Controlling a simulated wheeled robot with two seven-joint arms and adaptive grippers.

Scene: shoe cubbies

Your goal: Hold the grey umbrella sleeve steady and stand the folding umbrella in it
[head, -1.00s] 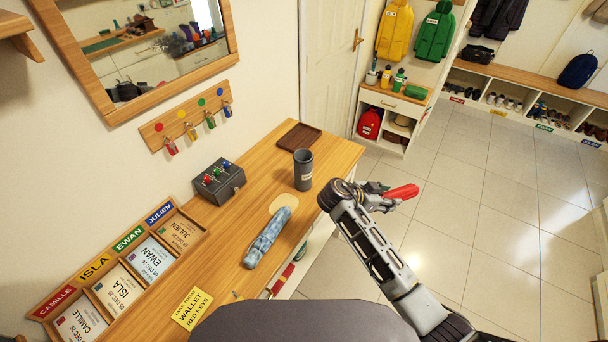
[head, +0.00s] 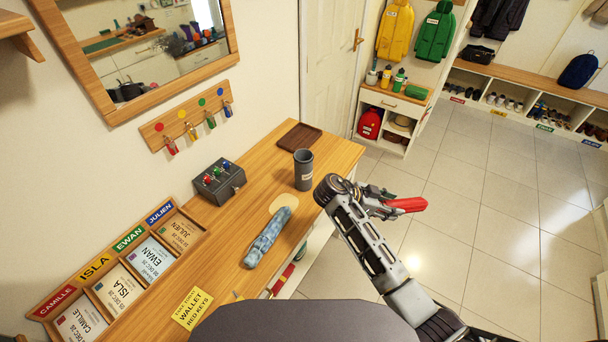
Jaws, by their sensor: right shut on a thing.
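My right gripper (head: 387,207) is beyond the bench's right edge, above the floor, apart from the sleeve. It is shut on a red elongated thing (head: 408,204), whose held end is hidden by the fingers. I cannot tell what the red thing is. My left gripper is out of view.
A dark box with coloured knobs (head: 218,181) stands left of the sleeve. A brown tray (head: 299,137) lies behind it. Name-card slots (head: 121,289) and a yellow note (head: 192,308) are at the near left. The tiled floor at right is clear.

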